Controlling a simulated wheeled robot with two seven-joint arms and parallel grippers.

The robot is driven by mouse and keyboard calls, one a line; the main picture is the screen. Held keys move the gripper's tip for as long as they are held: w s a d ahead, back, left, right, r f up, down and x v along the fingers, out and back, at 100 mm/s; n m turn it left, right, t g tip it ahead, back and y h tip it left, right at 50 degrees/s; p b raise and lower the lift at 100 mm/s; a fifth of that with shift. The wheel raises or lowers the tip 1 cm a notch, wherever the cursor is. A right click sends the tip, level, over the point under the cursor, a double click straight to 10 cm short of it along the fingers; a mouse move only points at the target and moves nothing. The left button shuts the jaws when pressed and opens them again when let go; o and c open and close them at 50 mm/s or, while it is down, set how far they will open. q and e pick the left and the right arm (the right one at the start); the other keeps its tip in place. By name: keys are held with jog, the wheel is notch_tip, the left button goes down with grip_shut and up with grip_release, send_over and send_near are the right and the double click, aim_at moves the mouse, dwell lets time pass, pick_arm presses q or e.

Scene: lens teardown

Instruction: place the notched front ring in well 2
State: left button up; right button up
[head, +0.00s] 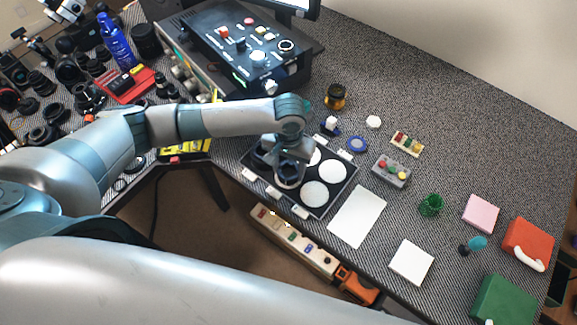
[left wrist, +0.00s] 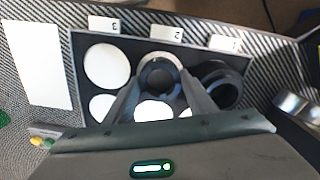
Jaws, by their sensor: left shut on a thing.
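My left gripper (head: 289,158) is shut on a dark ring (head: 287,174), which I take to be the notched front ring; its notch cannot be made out. In the left wrist view the ring (left wrist: 158,77) sits between the fingertips (left wrist: 157,92), over the well by tag 2 (left wrist: 166,34). A white crescent of that well's floor shows past the ring. I cannot tell whether the ring touches the floor or hangs just above. The black tray (head: 339,196) has several round white wells. My right gripper is not in view.
A dark lens part (left wrist: 222,85) fills the well by tag 1 (left wrist: 224,44). The well by tag 3 (left wrist: 107,65) is empty. A white sheet (head: 357,216) lies beside the tray, and a control console (head: 235,50) stands behind. A blue-rimmed disc (head: 356,145) lies near the tray's far side.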

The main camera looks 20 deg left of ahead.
pick_arm(q)
jog(key=o, duration=1.1)
jog(key=shift+f, duration=0.1)
notch_tip(320, 180, up, 12)
jog(key=b, duration=0.2)
